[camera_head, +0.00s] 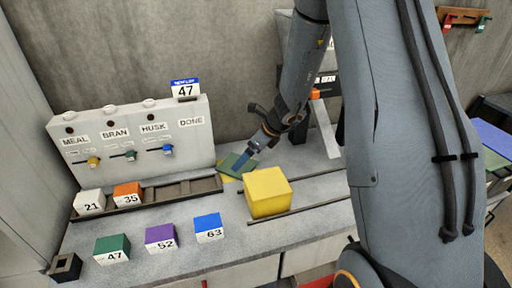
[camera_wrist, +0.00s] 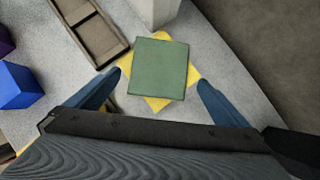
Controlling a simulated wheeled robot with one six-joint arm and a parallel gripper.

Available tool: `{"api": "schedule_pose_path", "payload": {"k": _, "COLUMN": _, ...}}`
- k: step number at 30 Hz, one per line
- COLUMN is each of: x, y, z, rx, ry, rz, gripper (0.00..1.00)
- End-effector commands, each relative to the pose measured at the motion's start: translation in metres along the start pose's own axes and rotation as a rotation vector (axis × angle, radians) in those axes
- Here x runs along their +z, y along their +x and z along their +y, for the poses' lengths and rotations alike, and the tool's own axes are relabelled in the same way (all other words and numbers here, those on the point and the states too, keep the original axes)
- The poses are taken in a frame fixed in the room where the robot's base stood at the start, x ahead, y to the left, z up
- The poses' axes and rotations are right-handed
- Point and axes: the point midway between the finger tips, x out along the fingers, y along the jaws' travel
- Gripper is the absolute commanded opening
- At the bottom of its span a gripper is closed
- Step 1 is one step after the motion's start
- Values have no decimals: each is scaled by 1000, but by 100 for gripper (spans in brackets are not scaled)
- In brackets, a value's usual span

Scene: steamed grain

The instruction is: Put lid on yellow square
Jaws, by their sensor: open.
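The lid looks like a flat green square plate (camera_wrist: 158,68); it also shows in the head view (camera_head: 238,165). It lies over the yellow square (camera_wrist: 157,104), turned relative to it, so yellow corners stick out around it. In the head view a sliver of the yellow square (camera_head: 229,179) shows at the plate's lower left. My gripper (camera_wrist: 160,84) is open, with one blue finger on each side of the plate's near part and visible gaps to it. In the head view my gripper (camera_head: 262,143) reaches down to the plate.
A large yellow cube (camera_head: 267,192) stands close in front, between dark rails. A white panel (camera_head: 135,140) labelled MEAL, BRAN, HUSK and DONE stands at left. A dark tray (camera_head: 180,192) holds white 21 and orange 35 cubes. Green (camera_head: 112,249), purple (camera_head: 161,238) and blue (camera_head: 209,227) cubes stand in front.

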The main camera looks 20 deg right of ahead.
Motion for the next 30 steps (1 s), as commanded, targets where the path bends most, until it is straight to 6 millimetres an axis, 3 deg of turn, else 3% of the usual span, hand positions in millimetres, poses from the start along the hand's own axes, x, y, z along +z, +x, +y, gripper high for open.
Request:
{"api": "schedule_pose_path", "payload": {"k": 9, "x": 0, "y": -48, "z": -1, "rx": -2, "ry": 0, "rz": -1, "gripper": 100}}
{"api": "schedule_pose_path", "payload": {"k": 17, "x": -1, "y": -64, "z": 9, "rx": 10, "ry": -74, "rz": 17, "gripper": 100}}
{"api": "schedule_pose_path", "payload": {"k": 23, "x": -15, "y": -86, "z": 59, "rx": 80, "ry": -539, "rz": 112, "gripper": 100}}
{"api": "schedule_pose_path", "payload": {"k": 30, "x": -50, "y": -128, "z": 122, "rx": 230, "ry": -1346, "rz": 241, "gripper": 100}}
